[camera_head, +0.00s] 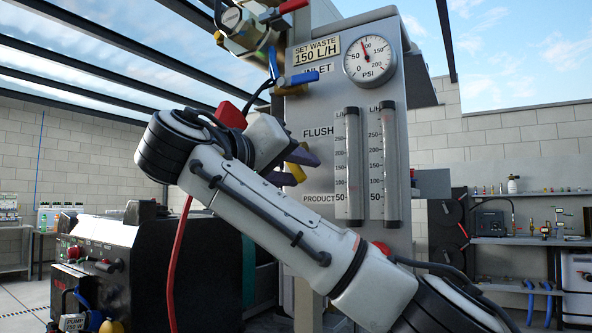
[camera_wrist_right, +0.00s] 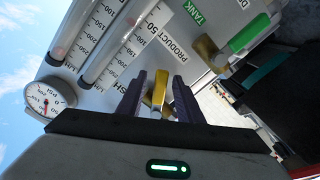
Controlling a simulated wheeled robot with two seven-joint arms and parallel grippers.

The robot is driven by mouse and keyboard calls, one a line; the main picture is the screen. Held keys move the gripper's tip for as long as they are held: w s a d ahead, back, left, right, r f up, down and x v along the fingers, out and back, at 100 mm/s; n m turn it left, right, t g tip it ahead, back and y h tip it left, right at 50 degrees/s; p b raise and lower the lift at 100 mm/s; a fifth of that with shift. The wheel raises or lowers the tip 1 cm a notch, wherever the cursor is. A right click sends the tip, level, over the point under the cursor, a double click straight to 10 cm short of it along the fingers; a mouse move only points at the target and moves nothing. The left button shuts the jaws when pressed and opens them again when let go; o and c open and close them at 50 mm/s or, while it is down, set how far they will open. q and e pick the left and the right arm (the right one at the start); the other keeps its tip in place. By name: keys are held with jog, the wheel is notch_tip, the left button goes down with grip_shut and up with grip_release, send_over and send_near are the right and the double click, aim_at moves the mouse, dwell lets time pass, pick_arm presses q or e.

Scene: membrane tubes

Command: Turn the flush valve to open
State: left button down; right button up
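The flush valve's yellow handle (camera_head: 297,172) is below the FLUSH label on the grey panel (camera_head: 300,110), partly hidden by my right gripper. In the right wrist view the yellow handle (camera_wrist_right: 159,90) stands between the two dark purple fingers of my right gripper (camera_wrist_right: 158,98). The fingers are open on either side of it, with a narrow gap showing at each side. In the head view my right gripper (camera_head: 302,168) reaches the panel from the left, and its arm crosses in front of the panel's lower part. My left gripper is not in view.
A blue inlet handle (camera_head: 299,79) is above the FLUSH label. A green handle (camera_wrist_right: 249,34) by the TANK label is near the gripper. Two flow tubes (camera_head: 353,160) and a pressure gauge (camera_head: 369,61) are on the panel. A red hose (camera_head: 178,262) hangs at left.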

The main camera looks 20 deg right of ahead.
aim_at(294, 174)
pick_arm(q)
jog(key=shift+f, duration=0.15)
pick_arm(e)
jog(key=shift+a, duration=0.1)
